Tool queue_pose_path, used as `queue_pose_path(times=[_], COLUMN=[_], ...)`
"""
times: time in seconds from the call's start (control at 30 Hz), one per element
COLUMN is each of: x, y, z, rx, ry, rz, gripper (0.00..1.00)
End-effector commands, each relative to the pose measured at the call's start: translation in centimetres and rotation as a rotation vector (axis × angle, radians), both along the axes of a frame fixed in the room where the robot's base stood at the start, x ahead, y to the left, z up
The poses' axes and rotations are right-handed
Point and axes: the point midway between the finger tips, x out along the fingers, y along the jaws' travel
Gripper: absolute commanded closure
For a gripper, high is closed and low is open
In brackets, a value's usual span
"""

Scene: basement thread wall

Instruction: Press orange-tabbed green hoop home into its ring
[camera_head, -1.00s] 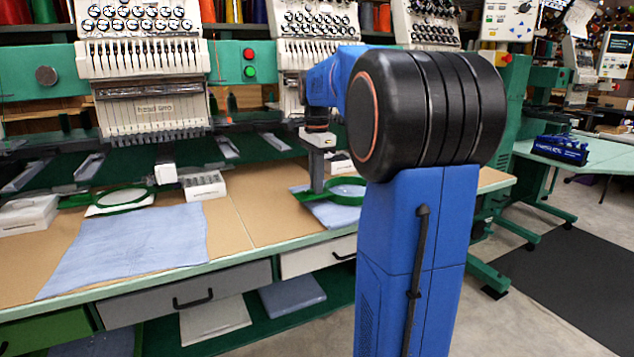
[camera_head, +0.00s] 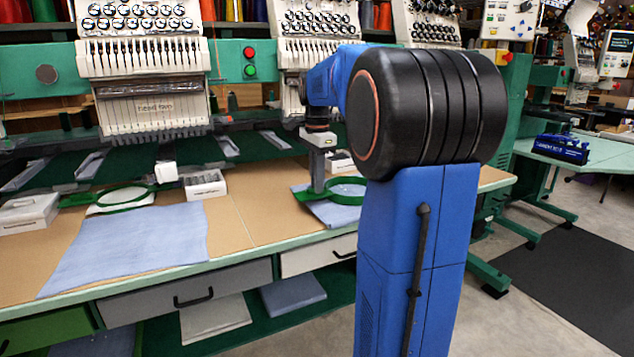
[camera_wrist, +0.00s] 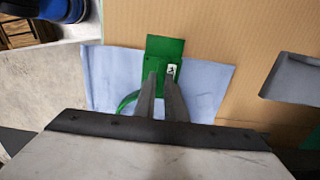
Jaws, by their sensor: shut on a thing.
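A green hoop (camera_head: 350,182) lies at the blue cloth on the bench under the second machine head. In the wrist view its broad green bracket (camera_wrist: 165,47) has a small white label, and part of its curved band (camera_wrist: 127,103) shows left of the fingers. My gripper (camera_head: 316,190) points down, shut on the hoop's bracket; its two fingers (camera_wrist: 161,77) show close together in the wrist view. The blue cloth (camera_wrist: 205,88) lies under the hoop. I see no orange tab, and much of the hoop is hidden by my gripper and arm.
Another green hoop (camera_head: 112,197) lies under the left machine head (camera_head: 145,60), behind a larger blue cloth (camera_head: 130,245). White boxes (camera_head: 205,184) stand beside it. Bare brown bench top (camera_head: 245,215) lies between the two cloths. Drawers (camera_head: 190,292) run below the front edge.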

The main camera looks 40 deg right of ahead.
Motion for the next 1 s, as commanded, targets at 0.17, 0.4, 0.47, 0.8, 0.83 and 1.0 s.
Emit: queue_pose_path(times=[0.17,0.4,0.47,0.8,0.83,1.0], x=[0.0,0.0,0.0,0.0,0.0,0.0], y=[0.0,0.0,0.0,0.0,0.0,0.0], z=[-0.3,-0.7,-0.8,-1.3,-1.3,-1.4], rx=[0.0,0.0,0.0,0.0,0.0,0.0], ry=[0.001,0.001,0.001,0.0,0.0,0.0], rz=[0.0,0.0,0.0,0.0,0.0,0.0], gripper=[1.0,1.0,1.0,1.0,1.0,1.0])
